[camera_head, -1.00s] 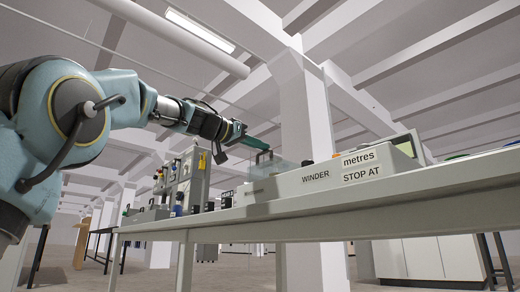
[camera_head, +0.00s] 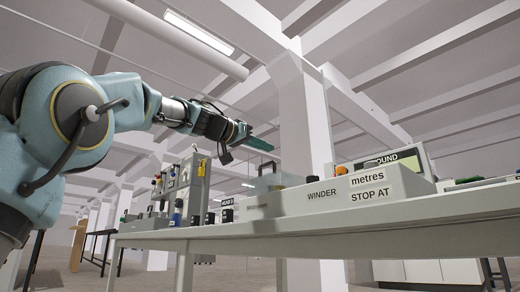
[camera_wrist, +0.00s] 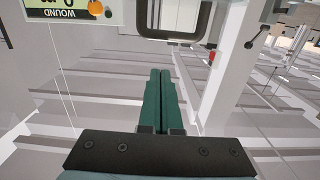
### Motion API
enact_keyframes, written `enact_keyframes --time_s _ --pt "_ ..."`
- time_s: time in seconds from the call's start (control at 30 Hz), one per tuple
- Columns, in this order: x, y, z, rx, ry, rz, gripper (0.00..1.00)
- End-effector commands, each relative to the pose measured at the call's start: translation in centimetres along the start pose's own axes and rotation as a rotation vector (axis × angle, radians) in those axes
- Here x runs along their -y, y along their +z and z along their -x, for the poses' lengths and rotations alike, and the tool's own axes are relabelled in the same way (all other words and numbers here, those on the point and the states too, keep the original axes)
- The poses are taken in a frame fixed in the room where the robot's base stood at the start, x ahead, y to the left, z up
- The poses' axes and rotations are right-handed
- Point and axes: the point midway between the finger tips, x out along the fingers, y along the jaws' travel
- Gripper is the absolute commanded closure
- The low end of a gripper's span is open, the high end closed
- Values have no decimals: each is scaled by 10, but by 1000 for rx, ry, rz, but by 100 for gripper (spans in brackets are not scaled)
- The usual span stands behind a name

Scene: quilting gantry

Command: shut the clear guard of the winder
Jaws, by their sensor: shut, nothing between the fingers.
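The winder (camera_head: 321,197) is a pale box on the bench, labelled WINDER, metres and STOP AT. Its clear guard (camera_head: 282,181) is at the winder's left end, faint and see-through, with a dark piece at its top. I cannot tell its exact angle. My gripper (camera_head: 264,146) is above the guard, its green fingers together and empty, pointing right. In the wrist view the shut fingers (camera_wrist: 160,75) point at a dark rounded frame (camera_wrist: 172,25), possibly the guard's handle. Contact with it is not clear.
The bench edge (camera_head: 350,241) runs across the front. The air above is free.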

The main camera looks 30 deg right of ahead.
Motion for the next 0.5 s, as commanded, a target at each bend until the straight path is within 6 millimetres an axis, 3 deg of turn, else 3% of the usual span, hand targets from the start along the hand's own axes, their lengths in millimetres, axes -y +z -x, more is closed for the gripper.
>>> enact_keyframes --time_s 0.03,0.3,0.5 --pt "2 10 12 1 -6 -1 100" --pt "0 34 57 -2 -5 -1 100" --pt "0 45 81 -3 -4 -2 100"
